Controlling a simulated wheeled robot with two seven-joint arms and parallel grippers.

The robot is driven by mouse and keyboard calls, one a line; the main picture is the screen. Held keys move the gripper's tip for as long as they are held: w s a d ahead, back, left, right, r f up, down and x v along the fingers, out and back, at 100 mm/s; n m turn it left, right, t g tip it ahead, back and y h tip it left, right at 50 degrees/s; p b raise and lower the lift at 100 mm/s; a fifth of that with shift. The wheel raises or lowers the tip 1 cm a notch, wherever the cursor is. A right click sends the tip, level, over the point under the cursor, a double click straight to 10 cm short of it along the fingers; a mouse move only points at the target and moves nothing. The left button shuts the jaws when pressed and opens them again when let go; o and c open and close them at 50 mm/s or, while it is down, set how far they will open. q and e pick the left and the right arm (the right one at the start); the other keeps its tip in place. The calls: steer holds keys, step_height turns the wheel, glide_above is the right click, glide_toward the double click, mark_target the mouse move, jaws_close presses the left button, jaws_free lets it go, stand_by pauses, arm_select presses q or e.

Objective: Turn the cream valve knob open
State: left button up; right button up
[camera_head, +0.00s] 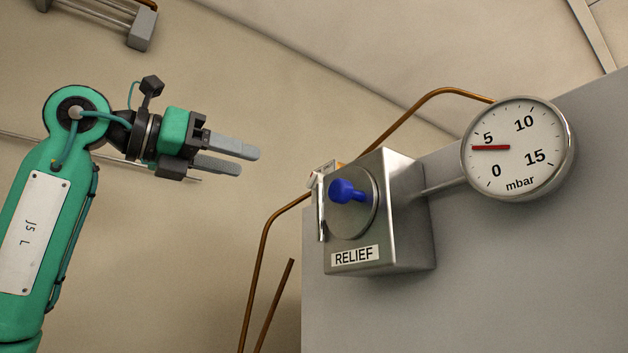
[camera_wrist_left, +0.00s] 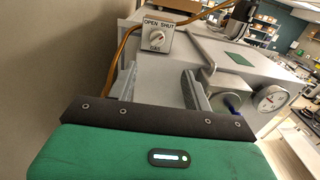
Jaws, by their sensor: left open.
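The cream valve knob (camera_wrist_left: 157,39), with a red mark on it, sits on a small metal box (camera_wrist_left: 153,48) in the left wrist view. OPEN and SHUT are printed above it, OPEN on the left. Its exact setting is too small to tell. In the head view only a side edge of what seems to be this box shows, left of the RELIEF box. My left gripper (camera_head: 240,160) is open and empty, left of the boxes and apart from them. Its fingers also show in the left wrist view (camera_wrist_left: 162,84), with the knob beyond them. My right gripper is not in view.
A metal RELIEF box (camera_head: 408,226) with a blue knob (camera_head: 347,191) is fixed to the grey cabinet (camera_head: 500,280). A round mbar gauge (camera_head: 520,150) reads near 4. Copper pipes (camera_head: 264,250) run beside the boxes. The space around my left gripper is clear.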

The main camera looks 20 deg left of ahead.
mark_target(309, 180)
arm_select(q)
steer(key=p+x, duration=0.6)
steer(key=x, duration=0.7)
steer(key=shift+w+a+r, duration=0.1)
steer(key=shift+w, duration=0.2)
steer(key=c, duration=1)
